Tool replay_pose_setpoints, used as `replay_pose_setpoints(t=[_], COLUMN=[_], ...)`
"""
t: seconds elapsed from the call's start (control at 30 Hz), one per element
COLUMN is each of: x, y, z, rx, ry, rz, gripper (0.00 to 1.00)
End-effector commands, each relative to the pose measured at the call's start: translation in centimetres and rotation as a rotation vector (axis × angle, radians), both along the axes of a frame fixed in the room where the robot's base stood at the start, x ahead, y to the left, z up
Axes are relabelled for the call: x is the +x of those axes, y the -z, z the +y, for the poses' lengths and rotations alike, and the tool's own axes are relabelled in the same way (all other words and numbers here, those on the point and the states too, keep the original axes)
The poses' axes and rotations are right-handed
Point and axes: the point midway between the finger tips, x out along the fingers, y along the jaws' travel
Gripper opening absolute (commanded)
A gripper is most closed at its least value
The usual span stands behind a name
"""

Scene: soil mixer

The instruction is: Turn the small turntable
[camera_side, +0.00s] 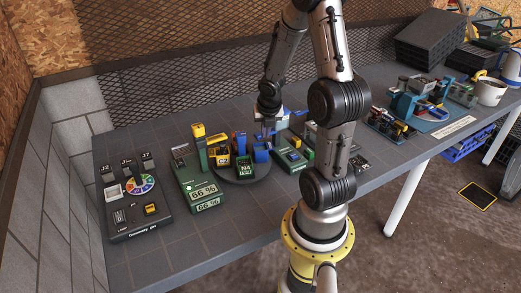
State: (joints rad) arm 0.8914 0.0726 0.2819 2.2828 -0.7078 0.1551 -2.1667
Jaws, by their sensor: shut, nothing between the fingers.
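The small turntable (236,177) is a dark round disc on the bench, left of centre. It carries a green block marked N4 (245,168), a yellow piece (219,155) and blue pieces (261,153). My gripper (268,137) points down at the right side of the turntable, close to the blue pieces. Its fingers are small and partly lost among the parts; they look shut with nothing held. I cannot tell whether they touch a blue piece.
Left of the turntable stands a green device (193,186) reading 66 %, and beyond it a dark panel (140,217) with a colour wheel. Green and grey devices (292,156) sit close on the right. A white bucket (491,90) stands far right.

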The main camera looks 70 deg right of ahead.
Motion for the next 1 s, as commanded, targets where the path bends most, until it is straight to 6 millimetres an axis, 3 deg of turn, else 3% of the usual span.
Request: replay_pose_setpoints(t=[0.2, 0.4, 0.57, 0.8, 1.0], x=[-1.3, -1.6, -1.5, -1.2, -0.9], y=[-2.5, -3.1, -2.1, 2.1, 3.6], z=[4.6, 6.9, 6.9, 6.1, 5.6], rx=[0.074, 0.131, 0.138, 0.141, 0.135], ry=[-0.044, -0.078, -0.080, -0.081, -0.079], rz=[0.065, 0.074, 0.078, 0.081, 0.077], gripper=[0.00, 0.00, 0.00, 0.00, 0.00])
